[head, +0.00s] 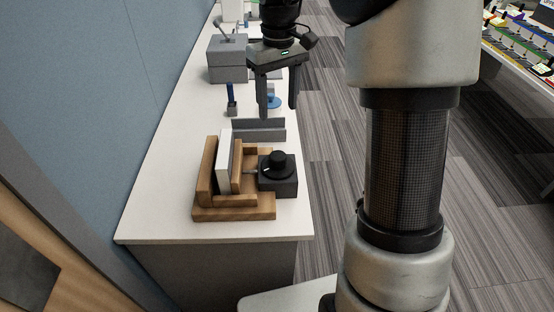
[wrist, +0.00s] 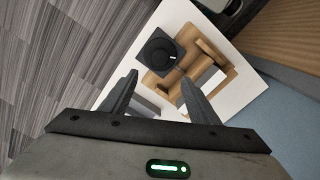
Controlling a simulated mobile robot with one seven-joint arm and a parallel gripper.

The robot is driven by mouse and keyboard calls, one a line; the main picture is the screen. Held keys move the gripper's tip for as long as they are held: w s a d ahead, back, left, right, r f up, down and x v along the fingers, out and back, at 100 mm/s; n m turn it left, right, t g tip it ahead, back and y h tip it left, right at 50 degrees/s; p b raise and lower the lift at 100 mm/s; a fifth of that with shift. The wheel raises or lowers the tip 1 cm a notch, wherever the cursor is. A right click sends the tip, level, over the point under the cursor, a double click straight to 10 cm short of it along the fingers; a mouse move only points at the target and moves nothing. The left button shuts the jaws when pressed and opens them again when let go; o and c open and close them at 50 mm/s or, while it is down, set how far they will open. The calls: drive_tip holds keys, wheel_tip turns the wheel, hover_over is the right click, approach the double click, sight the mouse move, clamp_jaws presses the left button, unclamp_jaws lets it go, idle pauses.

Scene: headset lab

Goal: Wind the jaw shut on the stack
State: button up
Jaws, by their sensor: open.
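A wooden vise (head: 238,212) stands near the front end of the white bench. A white stack (head: 224,160) stands upright between its fixed wooden wall on the left and its wooden jaw (head: 241,166) on the right. A dark box with a round black knob (head: 278,159) sits at the vise's right side; the knob has a pale mark. The wrist view also shows the knob (wrist: 160,56), the vise (wrist: 207,49) and part of the stack (wrist: 213,79). My gripper (head: 279,111) is open and empty, above the bench behind the vise. Its fingers (wrist: 158,92) point toward the vise.
A grey upright plate (head: 258,131) stands just behind the vise. The bench (head: 150,215) is clear left of the vise. A wall borders it on the left.

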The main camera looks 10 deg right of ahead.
sight(278, 155)
wheel_tip(278, 155, down, 17)
drive_tip(key=b, duration=0.3)
drive_tip(key=shift+f, duration=0.2)
drive_tip(key=c, duration=1)
drive_tip(key=shift+c, duration=0.2)
drive_tip(key=shift+m, duration=0.4)
